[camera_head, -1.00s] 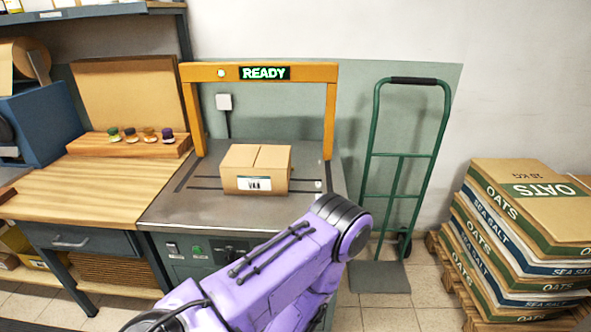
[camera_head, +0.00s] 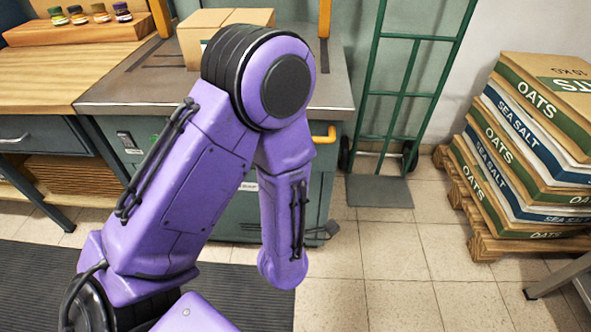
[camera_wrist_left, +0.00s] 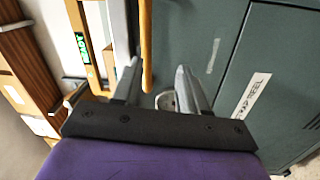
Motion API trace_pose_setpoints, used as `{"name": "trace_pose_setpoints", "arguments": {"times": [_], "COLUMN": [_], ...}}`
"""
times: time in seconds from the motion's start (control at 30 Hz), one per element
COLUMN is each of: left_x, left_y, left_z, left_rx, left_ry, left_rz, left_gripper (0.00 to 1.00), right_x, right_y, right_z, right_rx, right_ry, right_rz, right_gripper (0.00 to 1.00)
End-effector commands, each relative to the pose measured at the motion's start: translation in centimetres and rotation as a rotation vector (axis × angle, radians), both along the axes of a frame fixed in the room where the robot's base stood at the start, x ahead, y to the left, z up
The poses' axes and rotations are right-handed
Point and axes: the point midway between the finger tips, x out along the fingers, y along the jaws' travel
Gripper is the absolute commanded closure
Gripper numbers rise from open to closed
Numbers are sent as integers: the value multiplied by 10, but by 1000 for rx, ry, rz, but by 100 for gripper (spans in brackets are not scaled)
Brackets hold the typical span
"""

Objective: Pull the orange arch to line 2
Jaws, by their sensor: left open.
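The orange arch (camera_head: 324,18) stands on the grey bench top, with only its lower posts in the head view. Its top bar with the green READY sign (camera_wrist_left: 82,48) shows turned on its side in the left wrist view. My left gripper (camera_wrist_left: 158,68) is open. An orange bar (camera_wrist_left: 146,45) shows between its fingertips, nearer the left finger; I cannot tell whether it touches. It may be the orange handle (camera_head: 323,136) on the cabinet's side. The gripper is hidden in the head view. Line 2 cannot be made out.
A cardboard box (camera_head: 196,40) sits on the bench top (camera_head: 120,92), partly behind my purple arm. A green hand truck (camera_head: 402,92) stands to the right. The middle floor (camera_head: 390,270) is clear.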

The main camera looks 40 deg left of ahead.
Motion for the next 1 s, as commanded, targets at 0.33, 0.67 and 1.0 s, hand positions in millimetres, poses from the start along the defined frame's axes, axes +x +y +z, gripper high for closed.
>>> {"name": "trace_pose_setpoints", "arguments": {"times": [0.33,0.67,1.0], "left_x": [26,80,87], "left_y": [19,50,54], "left_z": [18,30,31], "left_rx": [-87,-83,-81], "left_ry": [-170,-164,-162], "left_rz": [30,25,24], "left_gripper": [58,58,58], "right_x": [0,0,0], "right_y": [0,0,0], "right_z": [-28,-23,-23], "right_rx": [-1,-1,-1], "right_ry": [-1,-1,-1], "right_rz": [0,0,0], "right_gripper": [100,100,100]}}
